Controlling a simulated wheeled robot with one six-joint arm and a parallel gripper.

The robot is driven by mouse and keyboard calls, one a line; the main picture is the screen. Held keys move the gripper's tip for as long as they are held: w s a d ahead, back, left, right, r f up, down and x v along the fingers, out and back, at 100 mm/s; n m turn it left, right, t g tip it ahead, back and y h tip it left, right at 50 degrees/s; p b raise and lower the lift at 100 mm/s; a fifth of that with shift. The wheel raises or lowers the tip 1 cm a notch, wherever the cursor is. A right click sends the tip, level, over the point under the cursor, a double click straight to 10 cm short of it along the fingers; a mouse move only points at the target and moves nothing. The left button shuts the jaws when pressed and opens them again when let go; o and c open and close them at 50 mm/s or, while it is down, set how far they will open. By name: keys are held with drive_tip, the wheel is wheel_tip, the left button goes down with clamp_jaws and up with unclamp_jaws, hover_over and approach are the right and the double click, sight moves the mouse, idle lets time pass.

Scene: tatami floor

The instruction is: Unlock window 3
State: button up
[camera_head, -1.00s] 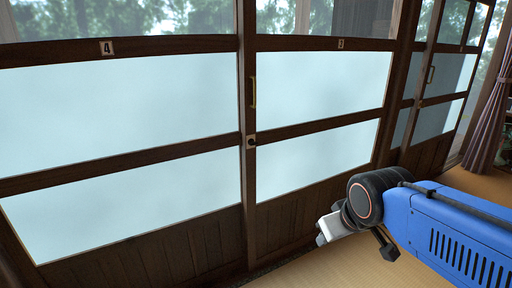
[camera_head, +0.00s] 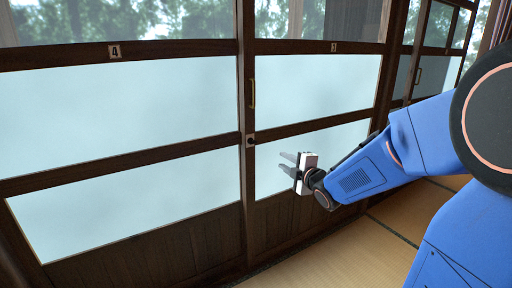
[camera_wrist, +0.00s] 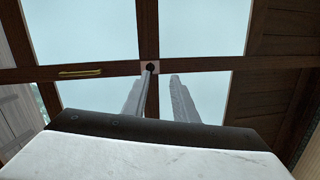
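Window 3 is the dark wood panel with frosted panes (camera_head: 318,82) right of the middle post, marked with a small "3" label (camera_head: 333,47). My gripper (camera_head: 285,163) is open and empty, to the right of and a little below the lock, fingers toward the window. In the wrist view my gripper (camera_wrist: 158,98) straddles the line toward the knob, apparently not touching it.
A brass pull handle (camera_head: 252,93) is on window 3 above the lock; it shows left of the lock in the wrist view (camera_wrist: 80,73). Window 4 (camera_head: 115,105) fills the left. Tatami floor (camera_head: 345,243) lies clear below. More window panels stand at the right.

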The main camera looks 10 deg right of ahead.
drive_tip(key=w+a+n+t+y, duration=0.1)
drive_tip(key=a+n+y, duration=0.1)
drive_tip(key=n, duration=0.1)
approach(254, 143)
drive_tip(key=x, duration=0.9)
drive_tip(key=shift+c, duration=0.4)
clamp_jaws()
